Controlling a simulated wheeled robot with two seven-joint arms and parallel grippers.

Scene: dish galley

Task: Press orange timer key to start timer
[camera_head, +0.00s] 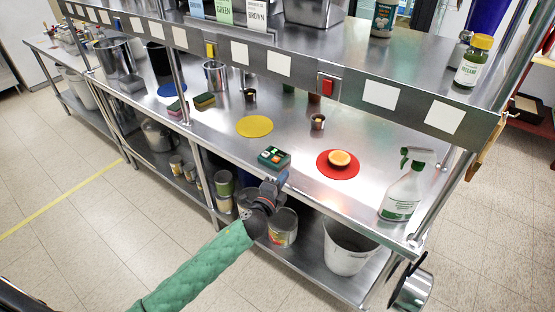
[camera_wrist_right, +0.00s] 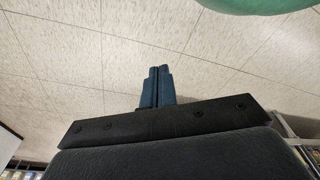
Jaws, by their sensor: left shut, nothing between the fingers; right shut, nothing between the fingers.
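The timer (camera_head: 273,158) is a small dark green box with orange and pale keys, lying near the front edge of the steel counter. My left gripper (camera_head: 282,178) is at the counter's front edge, just in front of the timer and slightly right of it. Its blue fingers are together and hold nothing. I cannot tell whether the fingertips touch the timer. My right gripper (camera_wrist_right: 157,88) shows in the right wrist view with its blue fingers together and empty, against the tiled floor. It is not in the head view.
A red mat (camera_head: 324,170) with a round orange-topped item (camera_head: 339,159) lies right of the timer. A spray bottle (camera_head: 402,190) stands farther right. A yellow mat (camera_head: 254,126) and a small metal cup (camera_head: 318,122) lie behind. An upper shelf overhangs the counter. Cans and a bucket (camera_head: 347,250) sit below.

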